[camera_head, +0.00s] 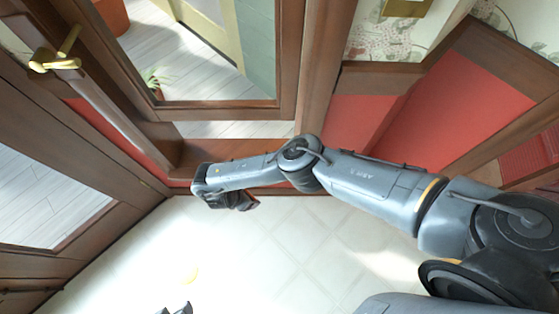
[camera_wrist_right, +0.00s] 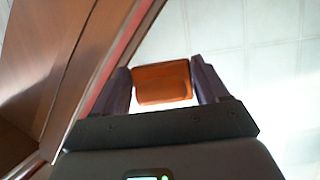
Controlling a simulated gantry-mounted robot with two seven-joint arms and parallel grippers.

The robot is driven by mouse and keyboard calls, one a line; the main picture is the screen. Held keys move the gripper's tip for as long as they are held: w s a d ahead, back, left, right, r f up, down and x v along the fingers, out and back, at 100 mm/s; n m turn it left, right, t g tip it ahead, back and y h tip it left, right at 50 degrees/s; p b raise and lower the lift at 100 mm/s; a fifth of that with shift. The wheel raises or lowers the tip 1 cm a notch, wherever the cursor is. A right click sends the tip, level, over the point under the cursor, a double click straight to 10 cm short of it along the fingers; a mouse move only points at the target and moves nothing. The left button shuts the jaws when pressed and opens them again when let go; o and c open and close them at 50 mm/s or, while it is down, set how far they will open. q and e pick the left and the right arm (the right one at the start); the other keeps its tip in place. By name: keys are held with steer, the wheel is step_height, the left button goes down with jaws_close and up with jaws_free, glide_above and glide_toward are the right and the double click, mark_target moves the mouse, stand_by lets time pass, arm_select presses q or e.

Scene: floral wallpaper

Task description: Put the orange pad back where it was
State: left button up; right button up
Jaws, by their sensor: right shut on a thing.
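The orange pad (camera_wrist_right: 163,83) shows in the right wrist view as a small flat block between the two fingers. My right gripper (camera_wrist_right: 163,88) is shut on it, with one finger at each side. In the head view my right arm reaches in from the right, and my right gripper (camera_head: 245,203) is above the floor beside the wooden door frame. The pad is hard to make out there. At the bottom edge of the head view, dark tips that look like my left gripper (camera_head: 175,310) just show; their opening is unclear.
A wooden door (camera_head: 120,80) with glass and a brass handle (camera_head: 55,62) is at the upper left. Red panels (camera_head: 440,110) in wooden frames are at the right.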

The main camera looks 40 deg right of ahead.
steer(key=d+b, duration=0.1)
steer(key=d, duration=0.4)
steer(key=d+b, duration=0.1)
steer(key=d, duration=0.5)
steer(key=w+d+b, duration=0.1)
steer(key=d, duration=0.5)
steer(key=shift+d+f, duration=0.15)
steer(key=shift+f, duration=0.1)
steer(key=shift+d+f+b, duration=0.2)
steer(key=shift+f+b, duration=0.1)
steer(key=shift+b, duration=0.2)
step_height(320, 180, down, 2)
steer(key=shift+w+f+b, duration=0.1)
steer(key=shift+f+b, duration=0.05)
steer(key=shift+b, duration=0.85)
steer(key=shift+f, duration=0.3)
steer(key=o, duration=1.1)
steer(key=shift+f, duration=0.15)
